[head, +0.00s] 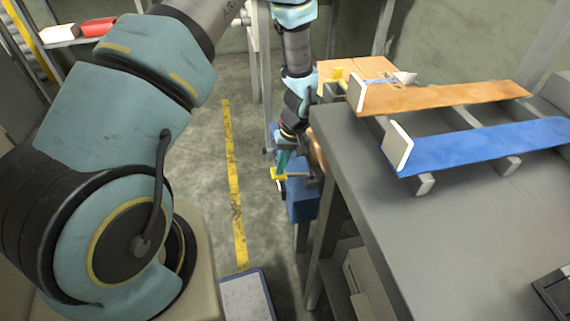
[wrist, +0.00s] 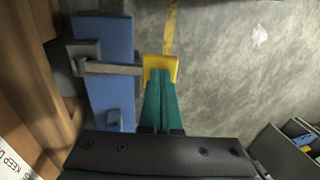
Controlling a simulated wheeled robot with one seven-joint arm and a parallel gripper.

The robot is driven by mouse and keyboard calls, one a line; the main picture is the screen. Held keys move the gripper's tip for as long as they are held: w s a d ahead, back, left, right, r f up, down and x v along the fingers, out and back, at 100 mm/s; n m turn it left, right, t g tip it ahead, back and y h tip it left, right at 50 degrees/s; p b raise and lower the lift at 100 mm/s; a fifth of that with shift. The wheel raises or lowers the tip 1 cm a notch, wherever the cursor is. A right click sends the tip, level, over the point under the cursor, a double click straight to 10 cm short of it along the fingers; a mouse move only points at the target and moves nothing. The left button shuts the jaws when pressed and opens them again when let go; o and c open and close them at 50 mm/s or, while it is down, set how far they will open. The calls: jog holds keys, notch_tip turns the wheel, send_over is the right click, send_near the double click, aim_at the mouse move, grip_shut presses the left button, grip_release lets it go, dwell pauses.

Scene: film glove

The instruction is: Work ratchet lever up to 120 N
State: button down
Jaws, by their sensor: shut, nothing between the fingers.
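The ratchet lever is a grey bar (wrist: 115,69) with a yellow end piece (wrist: 161,63), reaching out sideways from a dark block (wrist: 72,58) on a blue body (wrist: 105,38). In the head view the yellow end (head: 277,174) and the blue body (head: 302,203) are beside the bench, below its top. My gripper (wrist: 163,84) has green fingers, pressed together and empty. Its tips are right at the yellow end; I cannot tell whether they touch it. The gripper (head: 282,168) looks small in the head view. No force reading is legible.
A grey bench (head: 440,215) fills the right side, with an orange strip (head: 450,97) and a blue strip (head: 480,146) on supports. A brown roll or panel (wrist: 35,60) is close left of the lever in the wrist view. Floor with a yellow line (head: 233,180) lies open to the left.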

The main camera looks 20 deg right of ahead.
jog(key=shift+a+f+h+b, duration=0.25)
jog(key=shift+a+f+h, duration=0.05)
jog(key=shift+f+h, duration=0.25)
jog(key=shift+a+f+h+b, duration=0.25)
jog(key=shift+a+f+h, duration=0.05)
jog(key=shift+f+h, duration=0.2)
jog(key=shift+f, duration=0.35)
jog(key=shift+a+f+b, duration=0.2)
jog(key=shift+b, duration=0.1)
jog(key=shift+a+f, duration=0.1)
jog(key=shift+a, duration=0.05)
notch_tip(320, 180, up, 15)
jog(key=p, duration=0.3)
jog(key=shift+f, duration=0.2)
jog(key=shift+w, duration=0.1)
